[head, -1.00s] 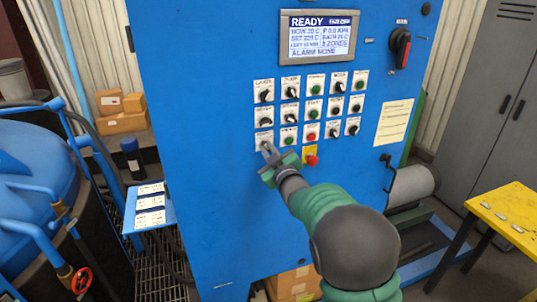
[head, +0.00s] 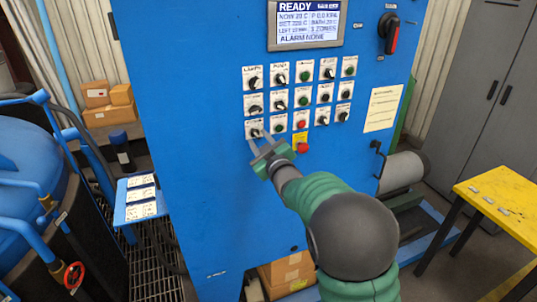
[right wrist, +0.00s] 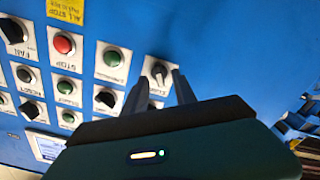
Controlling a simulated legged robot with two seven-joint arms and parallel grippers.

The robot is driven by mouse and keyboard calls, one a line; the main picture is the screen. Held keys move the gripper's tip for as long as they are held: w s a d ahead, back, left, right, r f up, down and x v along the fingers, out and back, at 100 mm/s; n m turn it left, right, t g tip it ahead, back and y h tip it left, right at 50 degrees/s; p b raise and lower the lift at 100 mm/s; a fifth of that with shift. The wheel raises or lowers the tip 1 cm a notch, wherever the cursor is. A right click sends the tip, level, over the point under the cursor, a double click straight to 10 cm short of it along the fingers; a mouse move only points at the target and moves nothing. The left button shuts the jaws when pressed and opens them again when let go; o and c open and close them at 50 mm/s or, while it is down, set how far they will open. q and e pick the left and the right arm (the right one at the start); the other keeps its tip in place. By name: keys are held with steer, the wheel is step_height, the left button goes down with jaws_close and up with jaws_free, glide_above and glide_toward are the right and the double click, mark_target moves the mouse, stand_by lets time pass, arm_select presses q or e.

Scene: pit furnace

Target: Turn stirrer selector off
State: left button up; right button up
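A blue control cabinet (head: 190,90) carries rows of labelled knobs and push buttons. My right gripper (head: 258,141) is at the lower left of this group, just in front of the bottom-left black selector knob (head: 255,132). In the right wrist view, the same knob (right wrist: 159,72) shows beyond and between the two fingertips (right wrist: 159,85), with its pointer slightly tilted. The fingers are apart and do not appear to grip it. The knob's label is too small or turned to read, so I cannot confirm it is the stirrer selector. My left gripper is out of view.
A display (head: 306,25) reads READY above the controls. A red button (head: 303,147) on a yellow plate is right of my gripper. A red-black main switch (head: 389,32) is at upper right. A yellow table (head: 505,210) stands right, a blue tank (head: 30,180) left.

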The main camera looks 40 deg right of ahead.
steer(key=b+v, duration=0.2)
steer(key=v, duration=1.3)
steer(key=shift+s+b, duration=0.25)
steer(key=shift+b, duration=0.15)
steer(key=shift+f, duration=0.1)
steer(key=s+a+f+m+g+y, duration=0.15)
steer(key=a+f+g, duration=0.3)
steer(key=f, duration=0.65)
steer(key=s+a+f+m+g+y, duration=0.1)
steer(key=s+a+f+g+y, duration=0.2)
steer(key=a+f, duration=0.5)
steer(key=s+a+f+g, duration=0.5)
steer(key=s+f+g, duration=0.2)
steer(key=s+f, duration=0.3)
steer(key=shift+s+f+m, duration=0.25)
steer(key=shift+s+m, duration=0.2)
steer(key=shift+s, duration=0.2)
steer(key=shift+w, duration=0.1)
